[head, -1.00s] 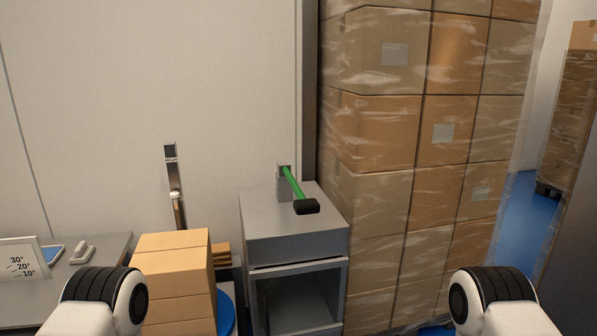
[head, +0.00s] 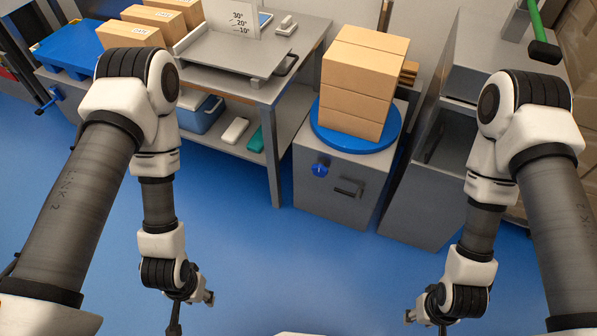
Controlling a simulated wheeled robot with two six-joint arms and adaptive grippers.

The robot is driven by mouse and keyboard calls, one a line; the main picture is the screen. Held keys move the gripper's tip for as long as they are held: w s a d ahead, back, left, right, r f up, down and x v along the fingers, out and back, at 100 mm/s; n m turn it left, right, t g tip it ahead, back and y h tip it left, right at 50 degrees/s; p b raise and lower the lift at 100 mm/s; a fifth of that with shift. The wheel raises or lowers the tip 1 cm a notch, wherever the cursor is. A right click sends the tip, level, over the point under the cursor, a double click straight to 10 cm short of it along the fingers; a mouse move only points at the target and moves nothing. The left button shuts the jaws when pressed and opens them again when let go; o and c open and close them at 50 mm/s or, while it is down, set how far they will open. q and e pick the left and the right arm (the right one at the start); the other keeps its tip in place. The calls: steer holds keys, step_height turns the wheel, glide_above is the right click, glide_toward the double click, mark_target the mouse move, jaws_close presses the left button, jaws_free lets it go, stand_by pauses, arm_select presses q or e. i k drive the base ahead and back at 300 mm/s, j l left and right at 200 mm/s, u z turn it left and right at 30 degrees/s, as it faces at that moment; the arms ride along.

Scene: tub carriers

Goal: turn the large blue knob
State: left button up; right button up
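A blue knob (head: 320,169) is on the front of a grey cabinet (head: 309,199), below a blue round turntable (head: 390,137) with stacked cartons. Another blue knob-like part (head: 57,93) shows at the far left, below the blue pallet; it is small in view, and I cannot tell which is the large one. My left gripper (head: 188,310) hangs low at the bottom left over the floor, apart from both. My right gripper (head: 425,312) hangs low at the bottom right, also away from the knobs. Their fingers are too small and partly cut off to judge.
A grey bench (head: 290,60) with an angle sign (head: 240,18) stands left of the cabinet, with a blue bin (head: 200,113) on its lower shelf. The blue floor (head: 310,270) ahead is clear.

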mark_target(320, 170)
steer(key=j, duration=1.25)
